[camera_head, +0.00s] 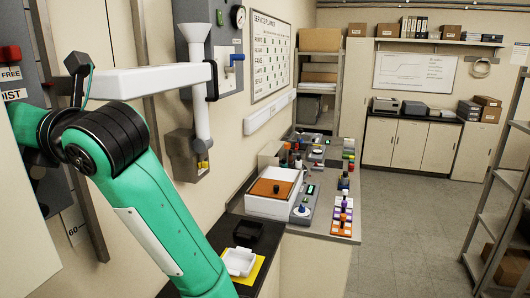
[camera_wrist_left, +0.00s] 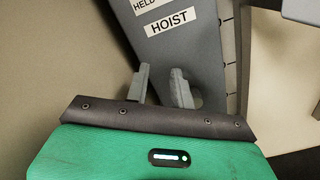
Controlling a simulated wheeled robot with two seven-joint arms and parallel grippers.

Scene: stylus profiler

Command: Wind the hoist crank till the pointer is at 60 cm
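The grey hoist panel (camera_wrist_left: 178,40) with its "HOIST" label fills the upper middle of the left wrist view. It also shows at the left edge of the head view (camera_head: 14,70). My left gripper (camera_wrist_left: 162,85) is in front of this panel, its two grey fingers apart with nothing seen between them. A rounded grey part shows just behind the right finger; I cannot tell whether it is the crank. A scale strip with tick marks (camera_wrist_left: 229,65) runs beside the panel. A "60" mark (camera_head: 73,230) shows low on the wall in the head view. I cannot make out the pointer.
A white horizontal bar (camera_head: 150,80) crosses above my green left arm. A white upright pipe (camera_head: 199,95) stands beside it. Black and white trays (camera_head: 240,262) lie on the dark counter below. A bench (camera_head: 325,225) with instruments extends beyond.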

